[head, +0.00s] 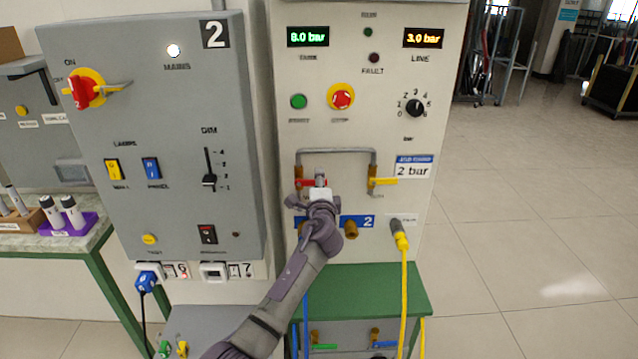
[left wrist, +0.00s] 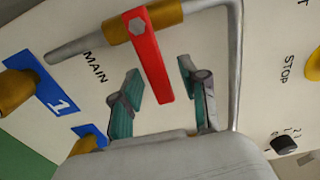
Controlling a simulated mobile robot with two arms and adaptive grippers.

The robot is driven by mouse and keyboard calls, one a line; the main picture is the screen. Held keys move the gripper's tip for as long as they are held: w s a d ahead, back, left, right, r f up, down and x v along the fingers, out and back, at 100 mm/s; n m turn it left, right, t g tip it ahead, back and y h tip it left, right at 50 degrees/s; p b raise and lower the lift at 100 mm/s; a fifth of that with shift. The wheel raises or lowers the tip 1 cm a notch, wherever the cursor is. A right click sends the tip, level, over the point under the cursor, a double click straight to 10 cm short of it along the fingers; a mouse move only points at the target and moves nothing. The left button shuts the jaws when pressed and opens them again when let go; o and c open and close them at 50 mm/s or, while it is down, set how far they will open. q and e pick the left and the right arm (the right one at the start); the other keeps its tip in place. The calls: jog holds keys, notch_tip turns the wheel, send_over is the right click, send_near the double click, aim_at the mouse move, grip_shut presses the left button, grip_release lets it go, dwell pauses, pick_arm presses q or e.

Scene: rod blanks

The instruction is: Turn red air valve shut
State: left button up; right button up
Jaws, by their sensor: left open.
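The red valve lever (head: 304,183) sits on a brass valve body on the left leg of a grey pipe on the panel. In the left wrist view the red lever (left wrist: 152,62) stands crosswise to its brass body (left wrist: 117,31). My left gripper (head: 320,182) is at the lever and hides part of it in the head view. In the left wrist view its two teal-padded fingers (left wrist: 161,72) are apart, one on each side of the lever's free end, with visible gaps. My right gripper is not in view.
A yellow lever (head: 384,181) is on the pipe's right leg. The pipe (head: 336,151) arches above my gripper. Brass outlets (head: 350,230) and a yellow hose (head: 404,290) are below. A grey electrical cabinet (head: 150,200) stands left; open floor (head: 530,230) lies right.

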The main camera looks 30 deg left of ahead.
pick_arm(q)
jog(key=shift+s, duration=0.1)
jog(key=v, duration=1.2)
jog(key=shift+f, duration=0.1)
jog(key=s+d+f+g+h, duration=0.1)
jog(key=d+f+g+h, duration=0.1)
jog(key=f, duration=0.9)
jog(key=s+d+f+g+h, duration=0.1)
jog(key=f+h, duration=0.2)
jog(key=f, duration=0.9)
jog(key=s+d+f+n+g+h+b, duration=0.1)
jog(key=s+d+f+g, duration=0.1)
jog(key=s+f, duration=0.45)
jog(key=s+d+f+g+h, duration=0.1)
jog(key=s+f, duration=0.2)
jog(key=f, duration=0.7)
jog(key=s+f+n+g+h, duration=0.1)
jog(key=s+f+n+g, duration=0.1)
jog(key=s+f, duration=0.6)
jog(key=s+d+f+n+g, duration=0.1)
jog(key=s+f+n+g, duration=0.2)
jog(key=s+f, duration=0.5)
jog(key=s+d+f+n+g+h, duration=0.1)
jog(key=s+f+n+g, duration=0.2)
jog(key=s, duration=2.3)
notch_tip(320, 180, down, 5)
jog(key=shift+s+d+h+b, duration=0.25)
jog(key=shift+s+h+b, duration=0.05)
jog(key=shift+b, duration=0.15)
